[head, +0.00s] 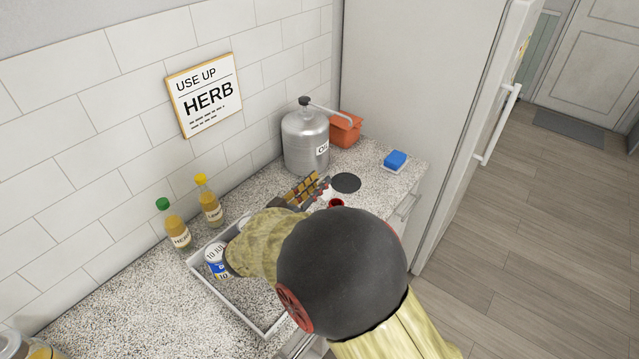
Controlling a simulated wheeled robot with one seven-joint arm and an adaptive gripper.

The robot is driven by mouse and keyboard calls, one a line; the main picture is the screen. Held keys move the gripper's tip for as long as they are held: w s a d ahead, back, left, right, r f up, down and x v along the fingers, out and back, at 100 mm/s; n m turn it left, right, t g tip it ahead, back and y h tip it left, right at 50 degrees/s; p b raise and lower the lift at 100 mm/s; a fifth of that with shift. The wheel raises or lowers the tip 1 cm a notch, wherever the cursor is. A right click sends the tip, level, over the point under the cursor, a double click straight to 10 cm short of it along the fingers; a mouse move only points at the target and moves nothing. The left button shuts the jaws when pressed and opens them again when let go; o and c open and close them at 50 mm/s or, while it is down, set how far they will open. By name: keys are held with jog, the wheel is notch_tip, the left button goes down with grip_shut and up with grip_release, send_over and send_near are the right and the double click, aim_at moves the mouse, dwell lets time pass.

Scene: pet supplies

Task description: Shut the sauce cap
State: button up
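No part in view is clearly marked as the sauce cap. A small dark-red round thing (336,203) shows just above my arm's black joint, which hides its lower part; I cannot tell whether it is the sauce container. A gold-and-black part that looks like my gripper (306,189) is beyond my arm, close to the left of the red thing. Its fingers are too small and covered to show whether they are open or touching anything. A bottle with a green cap (173,224) and one with a yellow cap (209,201) stand upright against the wall.
A white-rimmed tray (226,303) holds a can (216,259), partly behind my arm. A metal canister (305,141), an orange container (345,129), a dark disc (346,183) and a blue sponge (395,160) are further back. The fridge (420,100) bounds the counter's far end.

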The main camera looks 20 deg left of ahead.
jog(key=shift+w+d, duration=0.15)
jog(key=shift+w, duration=0.4)
grip_shut()
